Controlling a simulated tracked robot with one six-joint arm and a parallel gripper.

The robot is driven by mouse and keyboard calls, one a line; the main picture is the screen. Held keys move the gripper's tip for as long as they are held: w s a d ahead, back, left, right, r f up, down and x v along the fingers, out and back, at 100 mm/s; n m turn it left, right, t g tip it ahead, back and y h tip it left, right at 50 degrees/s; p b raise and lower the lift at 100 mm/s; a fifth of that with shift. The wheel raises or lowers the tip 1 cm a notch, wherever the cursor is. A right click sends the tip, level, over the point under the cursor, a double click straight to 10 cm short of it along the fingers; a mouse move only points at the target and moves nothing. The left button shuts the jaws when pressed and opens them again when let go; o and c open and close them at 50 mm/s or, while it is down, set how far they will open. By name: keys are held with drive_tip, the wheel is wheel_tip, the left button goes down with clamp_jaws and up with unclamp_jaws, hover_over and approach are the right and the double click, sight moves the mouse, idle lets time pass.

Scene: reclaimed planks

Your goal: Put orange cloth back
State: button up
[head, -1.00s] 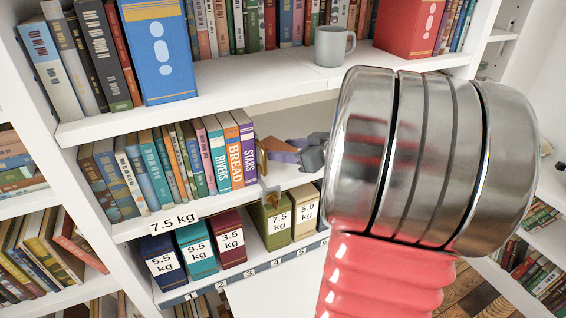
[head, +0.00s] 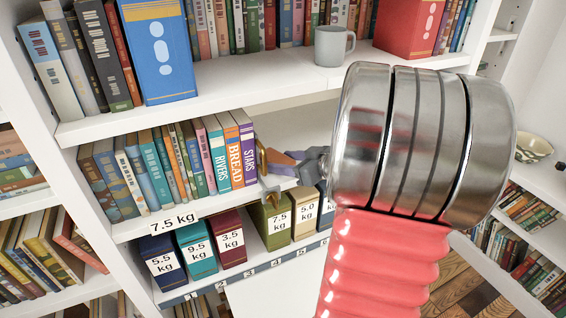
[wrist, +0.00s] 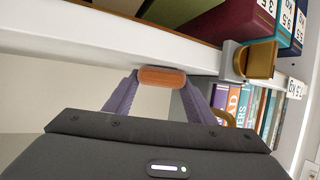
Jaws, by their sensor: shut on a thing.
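My gripper (wrist: 160,84) has purple fingers shut on a small orange piece with rounded ends, which I take for the orange cloth (wrist: 162,77). In the wrist view it overlaps the white shelf edge; I cannot tell if it touches. In the head view my gripper (head: 283,158) is at the middle shelf, just right of the upright books, and the held piece is small and hard to make out. The middle shelf (head: 130,229) has a "7.5 kg" label on its front edge. An orange book marked BREAD (head: 233,150) stands in the row.
Gold-coloured fittings (head: 268,190) sit close to my gripper at the shelf edge, also in the wrist view (wrist: 258,62). Weight-labelled boxes (head: 197,252) stand below. A grey mug (head: 333,46) is on the shelf above. The shelf behind my gripper looks bare.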

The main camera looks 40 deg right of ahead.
drive_tip(key=shift+f, duration=0.1)
drive_tip(key=o, duration=1)
drive_tip(key=shift+s+d+r, duration=0.1)
drive_tip(key=shift+s+r, duration=0.25)
drive_tip(key=shift+s, duration=0.1)
drive_tip(key=v, duration=1.1)
